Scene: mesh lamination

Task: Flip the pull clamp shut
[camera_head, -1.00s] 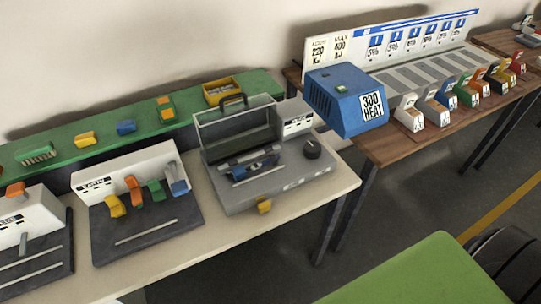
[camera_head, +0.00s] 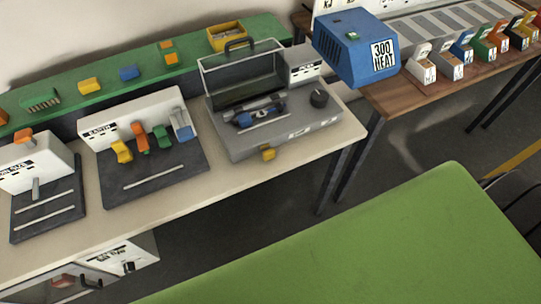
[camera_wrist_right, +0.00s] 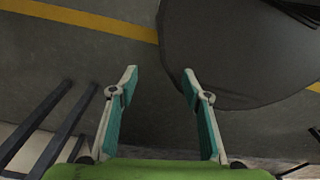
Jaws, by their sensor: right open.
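The frames do not show for certain which part is the pull clamp. A small yellow latch (camera_head: 268,153) sits on the front of a grey machine (camera_head: 240,143), whose clear lid (camera_head: 238,72) stands open. Left of it, a white and dark fixture (camera_head: 165,185) carries yellow, orange, green and blue handles. Another fixture (camera_head: 60,210) at far left has an orange top piece and an upright grey lever (camera_head: 36,189). My right gripper (camera_wrist_right: 159,80) is open and empty over the floor in the wrist view, away from the bench. My left gripper is out of view.
A large green surface (camera_head: 400,245) fills the lower right foreground. A blue heater box (camera_head: 345,50) stands right of the machine. Several coloured blocks line the wooden table (camera_head: 400,98). The beige bench (camera_head: 190,207) has bare room along its front edge.

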